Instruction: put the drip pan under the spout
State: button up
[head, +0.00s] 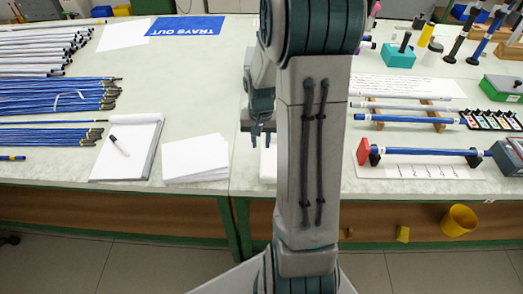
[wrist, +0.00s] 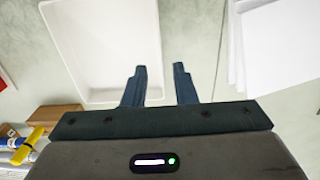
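A white, shallow rectangular pan, which I take for the drip pan (wrist: 95,45), lies on the bench in the wrist view. In the head view only a strip of it (head: 268,165) shows beside my arm, which hides the rest. My gripper (wrist: 159,80) is open and empty; it also shows in the head view (head: 262,131). In the wrist view its left finger overlaps the pan and its right finger is past the pan's right rim. I cannot tell the height gap or any contact. I cannot make out a spout.
White papers (head: 195,158) and a notepad (head: 128,147) lie left of the pan. Bundles of blue rods (head: 55,95) lie farther left. On the right, a blue rod (head: 425,152) rests in supports beside a red block (head: 363,151). A yellow cup (head: 459,220) is at the bench front.

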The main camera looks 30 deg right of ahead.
jog(key=s+a+r+n+t, duration=0.1)
jog(key=s+a+r, duration=0.25)
jog(key=r, duration=0.25)
jog(key=s+a+r+n, duration=0.2)
jog(key=a+r, duration=0.2)
jog(key=r, duration=0.2)
jog(key=s+a+r+n+t, duration=0.1)
jog(key=s+a+r+n, duration=0.1)
jog(key=s+a, duration=0.4)
jog(key=s+r, duration=0.1)
jog(key=s, duration=0.1)
jog(key=shift+s+a+r+n+t, duration=0.15)
jog(key=shift+s+r+n+t, duration=0.05)
jog(key=shift+s+n+t, duration=0.2)
jog(key=shift+o, duration=0.4)
jog(key=shift+s+a, duration=0.15)
jog(key=shift+s, duration=0.4)
jog(key=shift+a, duration=0.1)
